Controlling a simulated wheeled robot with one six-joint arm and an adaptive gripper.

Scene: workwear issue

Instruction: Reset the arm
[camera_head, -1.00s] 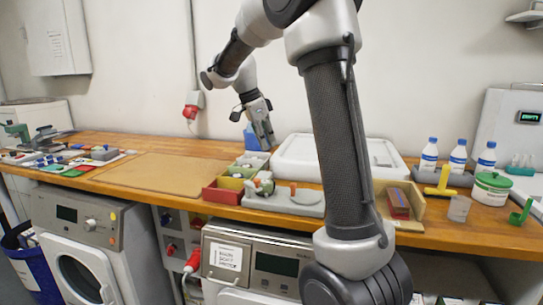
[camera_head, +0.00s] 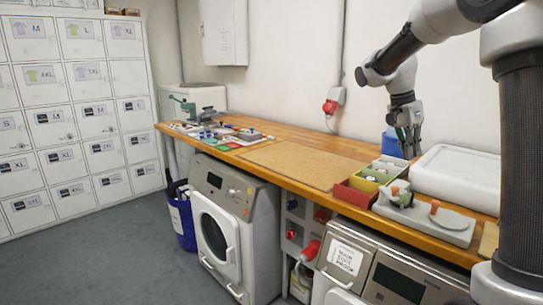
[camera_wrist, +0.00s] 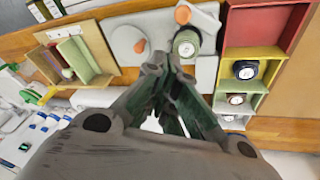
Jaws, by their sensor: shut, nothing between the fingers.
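My gripper (camera_head: 409,148) hangs at the end of my arm above the back of the wooden bench. It is shut and empty. In the wrist view its fingers (camera_wrist: 170,110) come together above the grey board with orange knobs (camera_wrist: 140,42) and beside the coloured bins (camera_wrist: 262,32). In the head view the red, yellow and green bins (camera_head: 358,194) stand below my gripper. The grey board (camera_head: 455,228) lies to their right.
A white lidded box (camera_head: 465,172) stands right of my gripper. A brown mat (camera_head: 290,165) lies bare on the bench. Washing machines (camera_head: 225,225) stand under it. A blue bin (camera_head: 182,222) and lockers (camera_head: 85,125) are at left, with open grey floor between.

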